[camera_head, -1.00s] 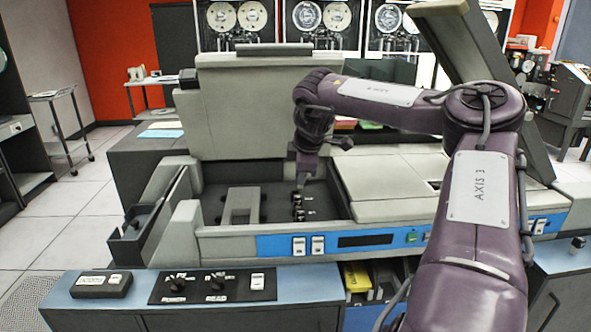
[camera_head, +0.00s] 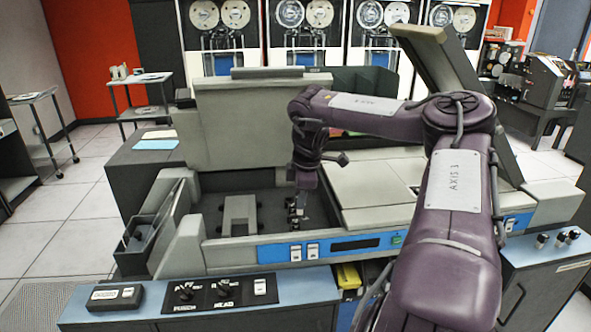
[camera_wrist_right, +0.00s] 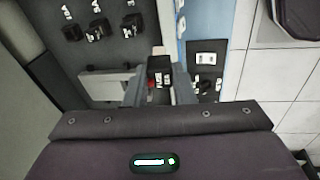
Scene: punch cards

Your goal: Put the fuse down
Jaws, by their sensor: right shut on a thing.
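My right gripper (camera_head: 297,219) reaches down into the open bay of the grey card machine (camera_head: 217,263), low over the right side of the bay. In the right wrist view my right gripper (camera_wrist_right: 160,92) is shut on the fuse (camera_wrist_right: 159,67), a small dark block with a pale end and a bit of red between the fingers. The fuse is too small to make out in the head view. I cannot tell whether it touches the surface below. My left gripper is not in view.
Several black holders (camera_wrist_right: 98,29) line the bay floor beside the gripper in the wrist view. A grey bracket (camera_head: 239,212) stands in the bay. The raised lid (camera_head: 265,120) is behind, and the blue-striped front wall (camera_head: 270,254) is in front.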

